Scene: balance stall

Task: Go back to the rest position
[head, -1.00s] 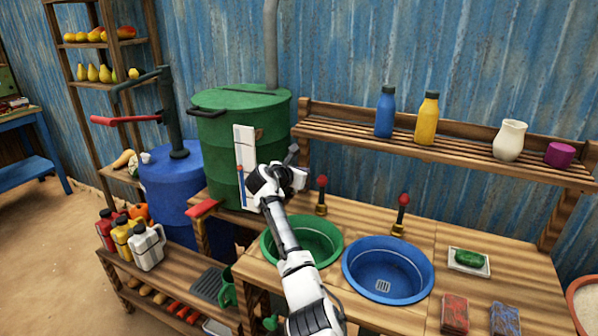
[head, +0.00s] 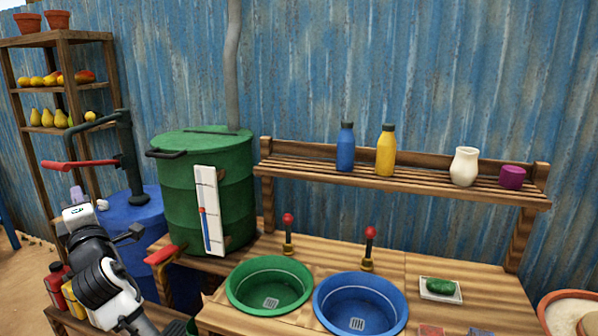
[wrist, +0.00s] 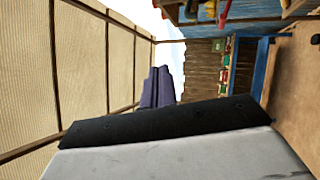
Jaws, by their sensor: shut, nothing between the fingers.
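In the wrist view my gripper (wrist: 159,85) shows as two dark purple fingers close together, with nothing seen between them. They point out into open space, away from the counter. In the head view my arm stands at the lower left, in front of the blue barrel (head: 135,212) and to the left of the green drum (head: 180,200). Its white and black wrist is raised. My fingertips are hard to make out in that view.
The wooden counter holds a green basin (head: 243,305) and a blue basin (head: 325,318) with red-knobbed taps. A slatted shelf (head: 300,170) bears bottles, a jug and a cup. A red pump handle (head: 78,165) and bottles (head: 57,280) are close to my arm.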

